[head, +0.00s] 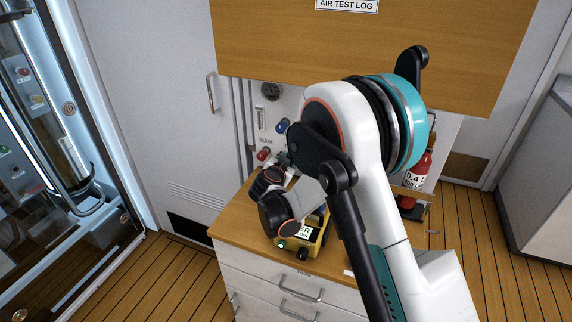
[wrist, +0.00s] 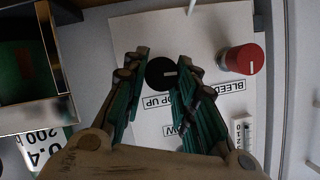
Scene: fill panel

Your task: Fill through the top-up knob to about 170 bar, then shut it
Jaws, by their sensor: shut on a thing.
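The black top-up knob (wrist: 158,73) is on the white panel (wrist: 205,30) in the wrist view, with a white pointer line toward the picture's right. My gripper (wrist: 163,66) has its teal fingers on either side of the knob and is shut on it. Its fingers partly cover the "TOP UP" label. In the head view my gripper (head: 284,160) is at the panel, and the top-up knob is hidden behind the arm. A dark round gauge (head: 271,91) is high on the panel; its reading is too small to tell.
A red bleed knob (wrist: 245,59) is right of my fingers, near a flow tube (wrist: 240,130). A blue knob (head: 282,125) is on the panel. A yellow device (head: 310,240) stands on the wooden counter (head: 240,222) below my arm. A red cylinder (head: 420,165) stands at right.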

